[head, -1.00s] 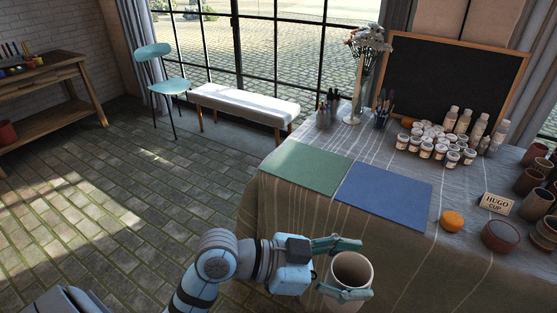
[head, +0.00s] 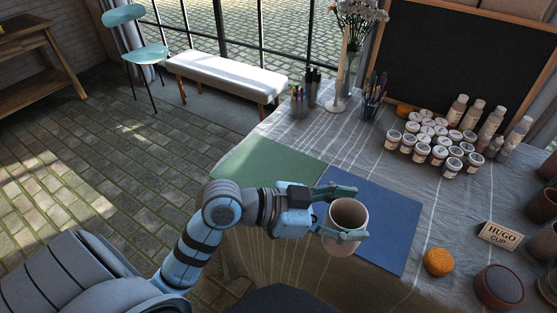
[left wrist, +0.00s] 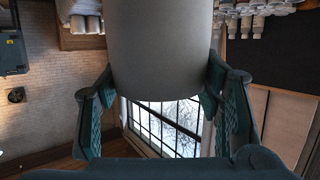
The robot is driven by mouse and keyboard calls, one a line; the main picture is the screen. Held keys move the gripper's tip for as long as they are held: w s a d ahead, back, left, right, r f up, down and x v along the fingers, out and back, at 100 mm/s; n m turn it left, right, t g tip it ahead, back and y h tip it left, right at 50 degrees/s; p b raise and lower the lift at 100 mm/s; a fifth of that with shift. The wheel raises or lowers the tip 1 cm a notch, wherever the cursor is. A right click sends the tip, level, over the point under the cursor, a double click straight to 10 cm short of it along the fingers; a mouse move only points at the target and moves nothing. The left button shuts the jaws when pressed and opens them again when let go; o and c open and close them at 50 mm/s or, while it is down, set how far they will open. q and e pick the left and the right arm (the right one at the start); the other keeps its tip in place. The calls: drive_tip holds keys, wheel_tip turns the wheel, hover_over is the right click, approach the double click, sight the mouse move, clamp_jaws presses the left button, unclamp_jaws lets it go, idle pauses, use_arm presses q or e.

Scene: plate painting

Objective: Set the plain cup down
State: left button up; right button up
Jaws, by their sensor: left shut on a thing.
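The plain cup (head: 346,222) is a beige cup with its open mouth facing up in the head view. My left gripper (head: 343,212) is shut on it, one finger on each side of the wall. In the head view the cup overlaps the blue mat (head: 385,240); I cannot tell its height above it. In the left wrist view the cup (left wrist: 165,45) fills the top middle between the two fingers (left wrist: 165,95). The green mat (head: 265,165) lies left of the blue mat and is partly covered by my arm. My right gripper is not in view.
An orange sponge-like ball (head: 438,262), a round dark-topped pot (head: 498,287) and a "HUGO CUP" sign (head: 500,235) stand right of the blue mat. Paint jars (head: 440,145) and bottles (head: 490,122) stand behind. Brown pots (head: 541,205) line the right edge.

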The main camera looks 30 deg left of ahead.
use_arm(q)
drive_tip(key=w+a+n+t+y, duration=0.4)
drive_tip(key=w+a+n+y, duration=0.2)
drive_tip(key=w+a, duration=0.7)
drive_tip(key=w+a+r+n+y, duration=0.2)
drive_tip(key=a+y, duration=0.1)
drive_tip(key=a, duration=0.4)
drive_tip(key=w+a+r+n+t+y, duration=0.1)
drive_tip(key=a+r+n+y, duration=0.15)
drive_tip(key=a, duration=0.35)
drive_tip(key=w+a+r+n+y, duration=0.2)
drive_tip(key=a+r+y, duration=0.1)
drive_tip(key=a, duration=0.4)
drive_tip(key=f+b, duration=0.2)
drive_tip(key=f, duration=0.4)
drive_tip(key=f+b, duration=0.2)
drive_tip(key=f, duration=0.5)
drive_tip(key=f+b, duration=0.3)
drive_tip(key=f, duration=0.4)
drive_tip(key=shift+s+a+f, duration=0.15)
drive_tip(key=shift+a, duration=0.2)
drive_tip(key=o, duration=1.8)
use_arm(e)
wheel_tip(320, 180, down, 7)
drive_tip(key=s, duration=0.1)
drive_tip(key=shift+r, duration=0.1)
